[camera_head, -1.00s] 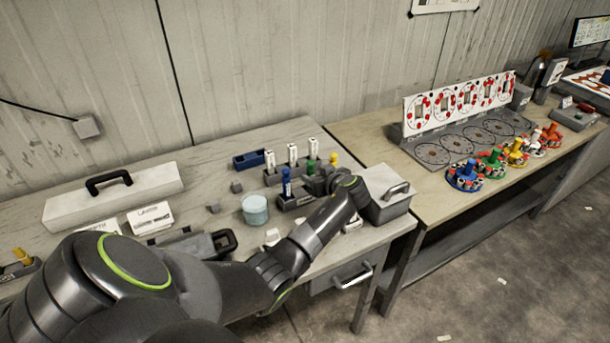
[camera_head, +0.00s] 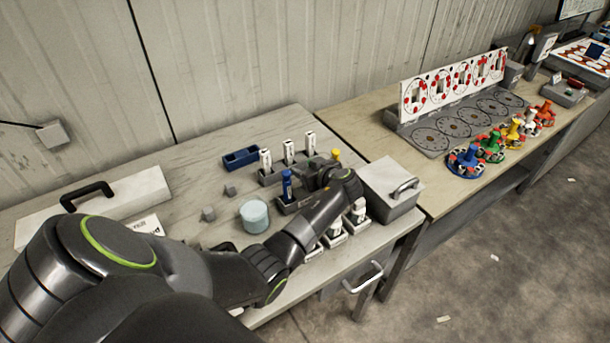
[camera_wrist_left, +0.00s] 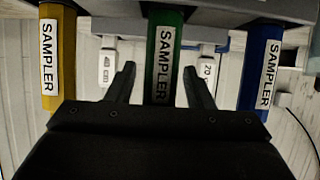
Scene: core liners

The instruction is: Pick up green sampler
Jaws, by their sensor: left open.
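The green sampler (camera_wrist_left: 163,60) stands in the middle of the left wrist view, its white label facing the camera. My left gripper (camera_wrist_left: 159,74) is open, with one finger on each side of the green sampler; I cannot tell how deep the sampler sits between them. The yellow sampler (camera_wrist_left: 58,60) and the blue sampler (camera_wrist_left: 259,70) flank it. In the head view my left gripper (camera_head: 322,176) is over the sampler rack and hides the green sampler. The blue sampler (camera_head: 287,184) and the yellow sampler's top (camera_head: 336,154) show beside it. My right gripper is not in view.
White labelled tubes (camera_head: 288,152) stand in a row behind the samplers.

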